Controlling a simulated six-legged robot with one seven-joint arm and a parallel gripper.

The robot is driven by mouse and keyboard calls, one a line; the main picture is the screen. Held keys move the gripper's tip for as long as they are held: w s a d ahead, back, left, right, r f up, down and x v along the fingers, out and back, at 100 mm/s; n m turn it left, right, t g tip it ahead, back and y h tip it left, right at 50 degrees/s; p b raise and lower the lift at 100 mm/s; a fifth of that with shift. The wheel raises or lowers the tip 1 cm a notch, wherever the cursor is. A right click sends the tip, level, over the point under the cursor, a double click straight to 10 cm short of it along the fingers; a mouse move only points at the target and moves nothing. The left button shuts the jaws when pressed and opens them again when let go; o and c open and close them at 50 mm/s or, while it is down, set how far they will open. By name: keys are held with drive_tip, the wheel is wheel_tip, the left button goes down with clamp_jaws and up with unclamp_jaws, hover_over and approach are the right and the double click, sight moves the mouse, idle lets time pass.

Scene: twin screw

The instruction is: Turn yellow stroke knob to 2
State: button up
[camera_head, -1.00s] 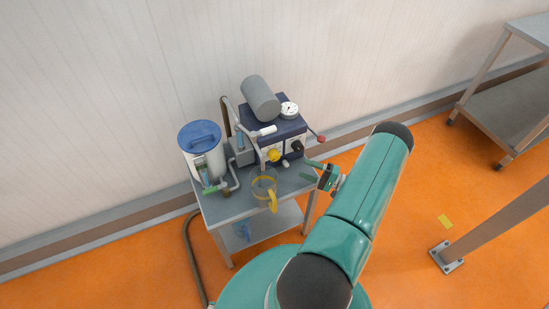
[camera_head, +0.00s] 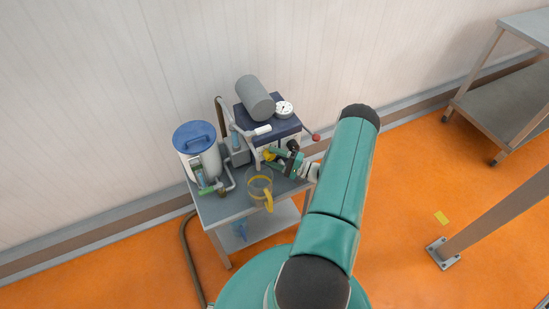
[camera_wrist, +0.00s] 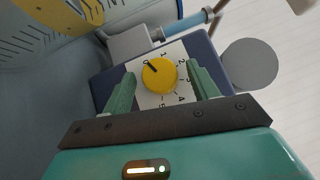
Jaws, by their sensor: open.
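The yellow stroke knob (camera_wrist: 160,75) sits on a white dial plate (camera_wrist: 150,98) with printed numbers, including 0, 2, 4 and 5. The dark pointer line on the knob points to the upper left, near the 0. My gripper (camera_wrist: 161,88) is open, with one green finger on each side of the knob. The fingers look apart from it; I cannot tell how near the tips are in depth. In the head view the knob (camera_head: 269,155) is partly covered by my gripper (camera_head: 279,160) at the front of the pump.
The pump has a grey motor (camera_head: 254,98), a round gauge (camera_head: 284,108) and a red-tipped lever (camera_head: 316,137). A blue-lidded container (camera_head: 194,137) stands at left on the metal cart (camera_head: 222,208). A clear jug with a yellow handle (camera_head: 268,202) stands close in front of the pump.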

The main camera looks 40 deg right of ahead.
sight(273, 158)
drive_tip(key=c, duration=1)
drive_tip(key=shift+a+f+m+t, duration=0.1)
drive_tip(key=shift+f+m+t, duration=0.1)
drive_tip(key=shift+m+t, duration=1)
drive_tip(key=o, duration=1)
drive_tip(key=shift+s, duration=0.1)
drive_tip(key=v, duration=0.5)
drive_tip(key=s+d, duration=0.5)
drive_tip(key=s, duration=0.5)
drive_tip(key=shift+s+d, duration=0.15)
drive_tip(key=shift+s, duration=0.15)
